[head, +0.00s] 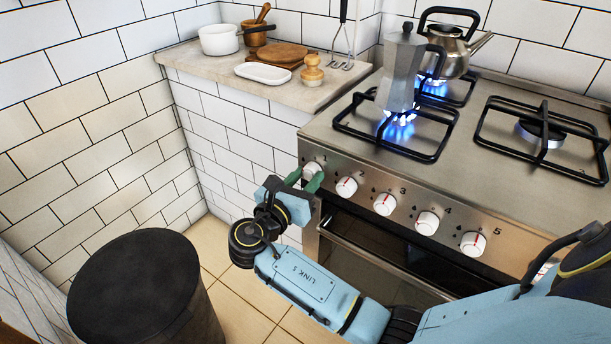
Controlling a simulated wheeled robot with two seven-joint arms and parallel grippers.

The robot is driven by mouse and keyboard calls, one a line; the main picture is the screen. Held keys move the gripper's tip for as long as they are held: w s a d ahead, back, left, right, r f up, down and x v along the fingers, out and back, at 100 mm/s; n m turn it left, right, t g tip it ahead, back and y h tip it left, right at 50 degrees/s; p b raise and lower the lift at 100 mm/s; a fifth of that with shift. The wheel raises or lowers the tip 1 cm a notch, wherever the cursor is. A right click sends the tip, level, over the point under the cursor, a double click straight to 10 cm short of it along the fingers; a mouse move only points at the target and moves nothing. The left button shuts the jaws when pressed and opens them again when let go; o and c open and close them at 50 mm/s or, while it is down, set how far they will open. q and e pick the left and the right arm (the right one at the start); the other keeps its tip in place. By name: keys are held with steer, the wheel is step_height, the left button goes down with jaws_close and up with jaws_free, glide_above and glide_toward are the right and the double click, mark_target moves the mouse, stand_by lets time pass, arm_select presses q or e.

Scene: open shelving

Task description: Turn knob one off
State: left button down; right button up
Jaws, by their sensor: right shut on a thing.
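Knob one (312,169) is the leftmost white knob on the stove's front panel. My right gripper (304,179) reaches it from the front, with its green fingers on either side of the knob, shut on it. The fingers hide part of the knob, so its pointer angle cannot be told. The stove (450,165) has blue flames burning under a moka pot (401,72) at the front left and under a kettle (447,50) behind it. My left gripper is not in view.
More white knobs, including knob two (347,187) and knob three (385,204), sit to the right along the panel. An oven handle (375,260) runs below. A dark round bin (135,290) stands at the lower left. A counter (215,70) holds a white pot and boards.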

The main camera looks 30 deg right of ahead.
steer(key=m+p, duration=0.1)
steer(key=m, duration=0.2)
steer(key=shift+p, duration=0.35)
steer(key=m, duration=0.3)
steer(key=shift+f, duration=0.1)
steer(key=shift+m, duration=1)
steer(key=m, duration=0.2)
steer(key=shift+f+m+h, duration=0.1)
steer(key=shift+m+h, duration=0.2)
steer(key=shift+m+b, duration=0.4)
steer(key=shift+m, duration=0.3)
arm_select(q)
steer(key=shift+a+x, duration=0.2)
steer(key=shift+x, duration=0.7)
arm_select(e)
steer(key=shift+m, duration=0.8)
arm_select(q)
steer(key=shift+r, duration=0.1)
